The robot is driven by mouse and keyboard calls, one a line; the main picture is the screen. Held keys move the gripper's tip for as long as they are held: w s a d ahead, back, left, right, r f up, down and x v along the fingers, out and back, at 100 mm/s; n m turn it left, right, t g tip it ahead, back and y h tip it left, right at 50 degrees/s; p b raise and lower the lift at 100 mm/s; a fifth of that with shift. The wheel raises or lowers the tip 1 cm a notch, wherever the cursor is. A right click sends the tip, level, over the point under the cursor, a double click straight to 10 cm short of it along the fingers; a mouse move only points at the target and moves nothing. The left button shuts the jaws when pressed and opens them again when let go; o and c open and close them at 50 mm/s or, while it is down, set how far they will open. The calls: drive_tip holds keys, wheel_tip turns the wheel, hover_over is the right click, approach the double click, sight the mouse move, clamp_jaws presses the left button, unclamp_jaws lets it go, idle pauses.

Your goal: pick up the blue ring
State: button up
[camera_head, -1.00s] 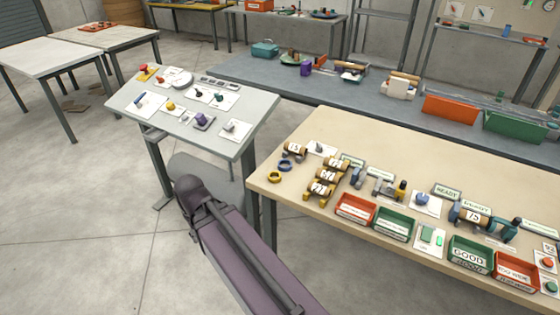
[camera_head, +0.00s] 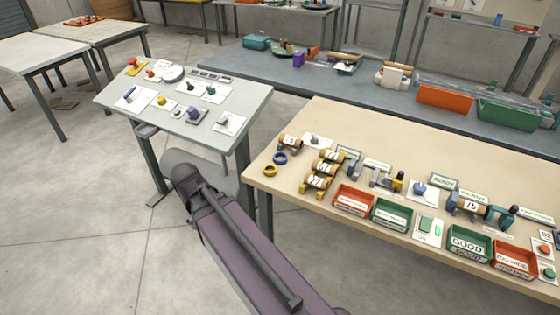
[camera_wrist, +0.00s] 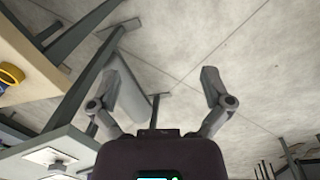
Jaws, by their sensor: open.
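The blue ring (camera_head: 280,158) lies on the beige workbench (camera_head: 330,128) near its left end, in the head view. A yellow ring (camera_head: 270,170) lies just in front of it. In the head view my arm reaches up beside the bench's left end, and the gripper's fingers are not visible there.
Wooden spools (camera_head: 325,167) stand right of the rings. A red bin (camera_head: 353,200) and a green bin (camera_head: 391,214) sit along the front edge. A grey slanted control desk (camera_head: 245,97) stands left of the bench, with a gap between them.

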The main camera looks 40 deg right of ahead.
drive_tip(key=w+d+f+n+h+b, duration=0.1)
drive_tip(key=w+d+n+h+b, duration=0.3)
drive_tip(key=d, duration=0.5)
drive_tip(key=w+d+f+n+g+h+b, duration=0.1)
drive_tip(key=w+d+n+h+b, duration=0.2)
drive_tip(key=w+d, duration=0.4)
drive_tip(key=w+d+f+n+h+b, duration=0.1)
drive_tip(key=w+d+n+h+b, duration=0.3)
drive_tip(key=d, duration=0.7)
drive_tip(key=shift+w+d+f+n+g+h+b, duration=0.15)
drive_tip(key=shift+w+n+b, duration=0.3)
drive_tip(key=shift+n, duration=0.4)
drive_tip(key=shift+w+a+n+g+h+b, duration=0.1)
drive_tip(key=shift+w+n+g+h+b, duration=0.1)
drive_tip(key=shift+n+b, duration=0.5)
drive_tip(key=shift+w+d+r+n+h, duration=0.25)
drive_tip(key=shift+d+r+n, duration=0.1)
drive_tip(key=shift+d+n, duration=0.25)
drive_tip(key=shift+b+x, duration=1.65)
drive_tip(key=shift+x, duration=2.65)
drive_tip(key=shift+s, duration=0.1)
